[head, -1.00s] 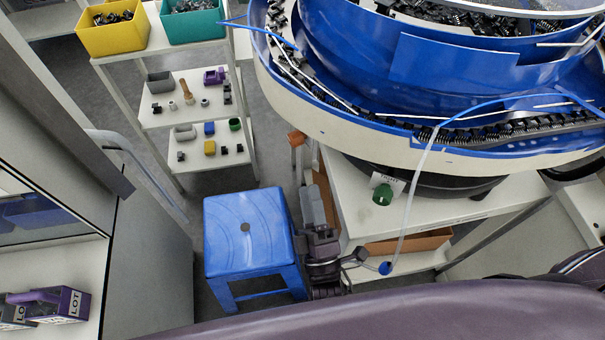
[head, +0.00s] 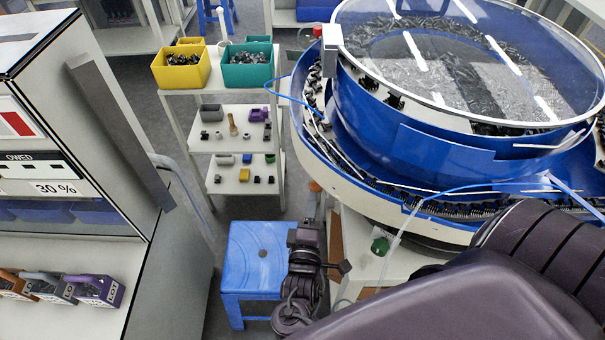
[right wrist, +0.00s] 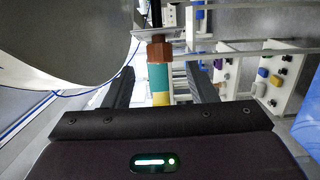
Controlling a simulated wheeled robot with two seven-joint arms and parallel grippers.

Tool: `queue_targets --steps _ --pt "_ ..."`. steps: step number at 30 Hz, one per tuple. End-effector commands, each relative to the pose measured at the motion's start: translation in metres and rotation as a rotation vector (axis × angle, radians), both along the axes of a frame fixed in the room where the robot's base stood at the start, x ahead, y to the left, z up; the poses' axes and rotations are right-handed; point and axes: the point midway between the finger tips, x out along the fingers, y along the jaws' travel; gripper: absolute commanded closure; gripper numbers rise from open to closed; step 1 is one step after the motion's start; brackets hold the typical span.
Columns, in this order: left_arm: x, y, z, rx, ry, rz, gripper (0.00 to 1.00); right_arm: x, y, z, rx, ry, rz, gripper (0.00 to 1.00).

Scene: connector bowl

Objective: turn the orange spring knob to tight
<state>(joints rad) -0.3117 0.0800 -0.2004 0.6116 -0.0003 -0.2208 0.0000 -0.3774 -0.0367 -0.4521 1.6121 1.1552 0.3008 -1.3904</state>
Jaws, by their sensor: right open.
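The orange spring knob (head: 314,186) is a small spot at the left edge of the feeder stand in the head view, just beyond my right gripper (head: 311,207). In the right wrist view the knob (right wrist: 159,52) looks brown-orange and faceted, with a dark rod beyond it. My right gripper (right wrist: 160,72) is open, its two dark fingers spread to either side of the knob's line. The knob appears at or just past the fingertips; I see no finger touching it. Its tight mark cannot be read. My left gripper is not in view.
The blue bowl feeder (head: 440,155) overhangs the stand on the right. A green knob (head: 380,246) sits below its rim. A blue stool (head: 250,262) stands left of my gripper. A shelf rack with a yellow bin (head: 181,66) and teal bin (head: 247,68) is behind.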

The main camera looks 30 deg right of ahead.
Motion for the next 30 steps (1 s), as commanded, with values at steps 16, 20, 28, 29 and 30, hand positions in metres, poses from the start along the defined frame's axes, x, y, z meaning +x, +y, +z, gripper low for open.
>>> queue_targets --steps 16,20,28,29,30 --pt "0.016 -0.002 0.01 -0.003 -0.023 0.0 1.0 0.053 -0.042 0.001 0.0 -0.004 0.003 0.48" --pt "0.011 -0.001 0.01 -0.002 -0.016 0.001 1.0 0.053 -0.043 0.001 0.0 -0.003 0.003 0.48" --pt "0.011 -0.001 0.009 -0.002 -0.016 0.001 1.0 0.053 -0.043 0.001 0.0 -0.004 0.003 0.68" --pt "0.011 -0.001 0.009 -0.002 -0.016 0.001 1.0 0.053 -0.043 0.001 0.0 -0.004 0.003 0.72" --pt "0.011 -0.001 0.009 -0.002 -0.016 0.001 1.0 0.053 -0.043 0.001 0.0 -0.004 0.003 0.77"
